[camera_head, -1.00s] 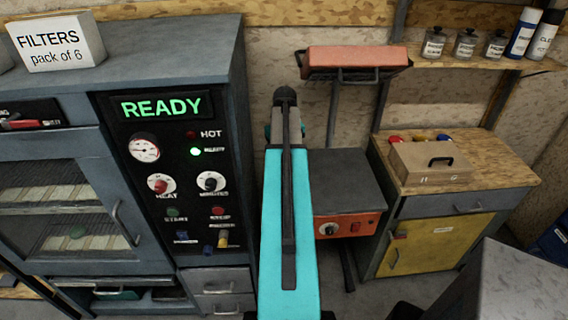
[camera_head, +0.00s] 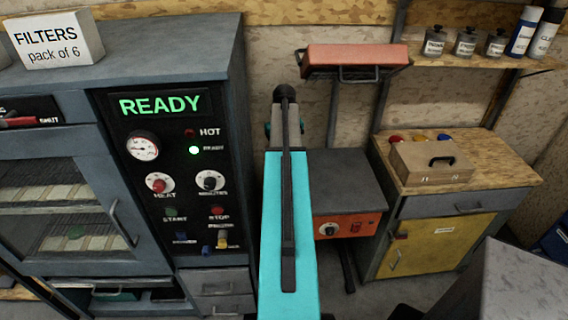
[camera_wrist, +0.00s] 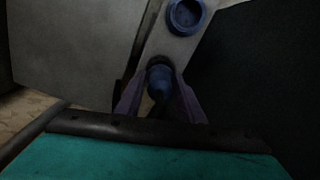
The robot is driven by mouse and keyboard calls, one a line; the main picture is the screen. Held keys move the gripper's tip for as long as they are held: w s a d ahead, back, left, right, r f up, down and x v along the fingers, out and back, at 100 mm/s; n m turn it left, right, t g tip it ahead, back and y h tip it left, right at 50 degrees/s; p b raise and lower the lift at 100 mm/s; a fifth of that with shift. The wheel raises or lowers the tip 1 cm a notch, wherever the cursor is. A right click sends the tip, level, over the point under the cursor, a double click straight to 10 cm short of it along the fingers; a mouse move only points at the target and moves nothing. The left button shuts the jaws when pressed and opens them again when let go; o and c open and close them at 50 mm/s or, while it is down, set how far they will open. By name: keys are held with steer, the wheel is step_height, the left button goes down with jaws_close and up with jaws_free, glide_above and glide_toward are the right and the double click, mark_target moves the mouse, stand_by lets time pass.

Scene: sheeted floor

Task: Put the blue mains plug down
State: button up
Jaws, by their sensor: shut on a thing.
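The blue mains plug (camera_wrist: 160,80) is between the two fingers of my gripper (camera_wrist: 160,68) in the wrist view. The fingers are shut on it. Just beyond it is a pale grey plate (camera_wrist: 172,42) with a round blue socket-like fitting (camera_wrist: 187,14). I cannot tell whether the plug touches that plate. In the head view my teal arm hides the gripper and the plug.
A dark cabinet with a lit READY panel (camera_head: 160,104) stands at the left. A grey-topped unit with an orange front (camera_head: 346,228) stands behind my arm. A wooden-topped cabinet with a yellow door (camera_head: 440,244) is at the right, bearing a cardboard box (camera_head: 430,163).

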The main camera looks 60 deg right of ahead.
steer(key=shift+f+b, duration=0.45)
steer(key=shift+f, duration=0.7)
steer(key=shift+f, duration=0.1)
steer(key=o, duration=1.3)
steer(key=shift+c, duration=0.2)
steer(key=shift+r, duration=0.2)
steer(key=shift+r+b, duration=1.45)
steer(key=shift+r, duration=4.45)
